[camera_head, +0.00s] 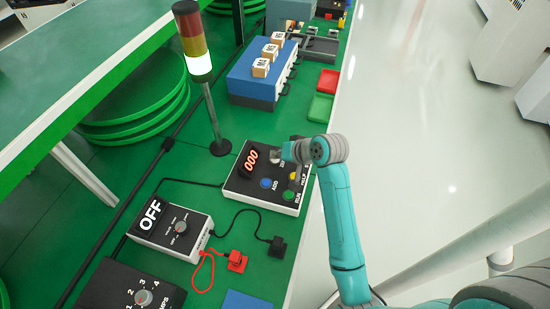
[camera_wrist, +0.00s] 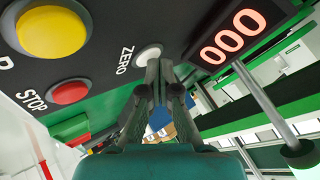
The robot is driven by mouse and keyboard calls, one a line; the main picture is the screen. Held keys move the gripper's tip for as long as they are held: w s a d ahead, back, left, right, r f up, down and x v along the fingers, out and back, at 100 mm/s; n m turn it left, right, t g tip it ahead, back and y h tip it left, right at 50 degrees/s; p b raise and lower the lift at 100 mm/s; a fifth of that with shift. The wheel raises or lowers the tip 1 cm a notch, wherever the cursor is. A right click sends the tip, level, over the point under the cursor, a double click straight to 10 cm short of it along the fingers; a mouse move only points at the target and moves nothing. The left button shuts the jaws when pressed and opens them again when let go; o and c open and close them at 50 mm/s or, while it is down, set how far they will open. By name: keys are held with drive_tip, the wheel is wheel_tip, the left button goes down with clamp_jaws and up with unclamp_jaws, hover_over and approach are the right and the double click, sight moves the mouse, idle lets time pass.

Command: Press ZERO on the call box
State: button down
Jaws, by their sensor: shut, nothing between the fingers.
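The call box (camera_head: 262,192) is a black-topped white box on the green bench in the head view. Its red display (camera_wrist: 234,36) reads 000 in the wrist view. A white button (camera_wrist: 148,54) sits beside the label ZERO (camera_wrist: 124,60). My gripper (camera_wrist: 162,66) is shut and empty, with its fingertips at the white button's edge, covering part of it. I cannot tell whether they touch. In the head view, my gripper (camera_head: 278,155) is over the box's upper part and hides the ZERO button there.
A red STOP button (camera_wrist: 68,92) and a yellow button (camera_wrist: 52,32) are on the same panel. A signal tower (camera_head: 195,50) stands behind the box. An OFF box (camera_head: 172,228) and a red plug (camera_head: 236,261) lie in front.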

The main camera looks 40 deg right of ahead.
drive_tip(key=shift+r, duration=0.8)
drive_tip(key=shift+r, duration=2.5)
drive_tip(key=shift+s, duration=0.1)
